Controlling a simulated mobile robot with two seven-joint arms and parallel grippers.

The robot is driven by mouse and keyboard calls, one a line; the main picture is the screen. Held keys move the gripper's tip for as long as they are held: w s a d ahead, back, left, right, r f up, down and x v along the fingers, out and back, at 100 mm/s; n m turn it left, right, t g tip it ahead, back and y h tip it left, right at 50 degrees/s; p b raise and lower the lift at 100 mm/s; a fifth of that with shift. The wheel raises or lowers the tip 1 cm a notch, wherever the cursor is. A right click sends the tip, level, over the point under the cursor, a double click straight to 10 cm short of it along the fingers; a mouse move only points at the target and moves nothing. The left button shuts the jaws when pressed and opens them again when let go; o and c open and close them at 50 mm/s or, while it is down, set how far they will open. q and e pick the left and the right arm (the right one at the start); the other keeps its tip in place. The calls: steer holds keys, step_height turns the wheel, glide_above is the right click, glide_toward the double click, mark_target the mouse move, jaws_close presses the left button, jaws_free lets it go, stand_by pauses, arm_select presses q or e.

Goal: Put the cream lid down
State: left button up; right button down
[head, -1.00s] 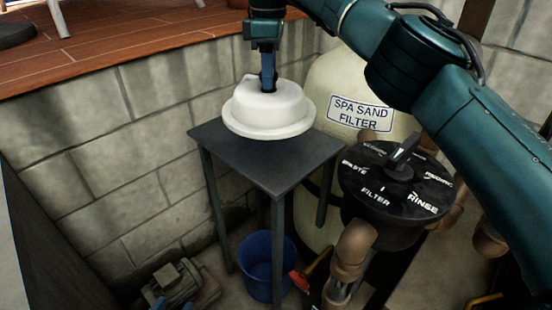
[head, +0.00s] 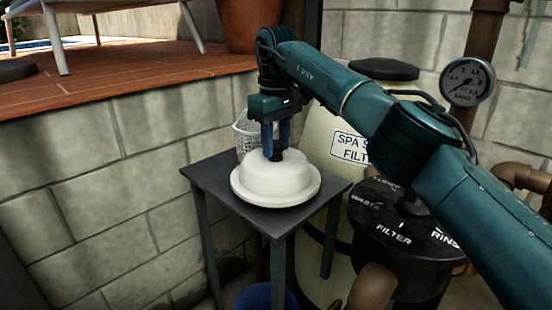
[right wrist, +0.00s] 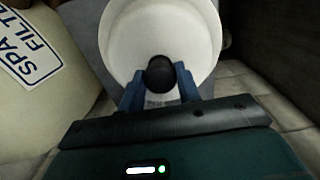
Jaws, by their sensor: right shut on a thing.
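The cream lid (head: 275,182) is a round, domed piece with a wide rim and a dark knob on top. It is level, over the middle of the small dark table (head: 210,180). I cannot tell whether its rim touches the tabletop. My right gripper (head: 276,150) points down from above and is shut on the lid's knob. The right wrist view shows the dark knob (right wrist: 160,75) between the blue fingers (right wrist: 160,86), with the pale lid (right wrist: 160,30) around it. My left gripper is not in view.
A white mesh basket (head: 243,136) stands behind the lid at the table's back. The spa sand filter (head: 325,130) and its black valve top (head: 400,225) are close on the right. A block wall (head: 130,170) is on the left, and a blue bucket (head: 262,296) is below.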

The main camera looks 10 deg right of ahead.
mark_target(276, 162)
step_height(276, 162, down, 3)
steer(key=shift+r+b, duration=0.15)
steer(key=shift+b, duration=0.15)
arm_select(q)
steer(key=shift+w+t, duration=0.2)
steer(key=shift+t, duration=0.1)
arm_select(e)
steer(key=shift+r, duration=0.1)
steer(key=shift+f, duration=0.2)
steer(key=c, duration=1)
jaws_free()
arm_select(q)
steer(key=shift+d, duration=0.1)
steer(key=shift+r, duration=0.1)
arm_select(e)
steer(key=shift+r, duration=0.15)
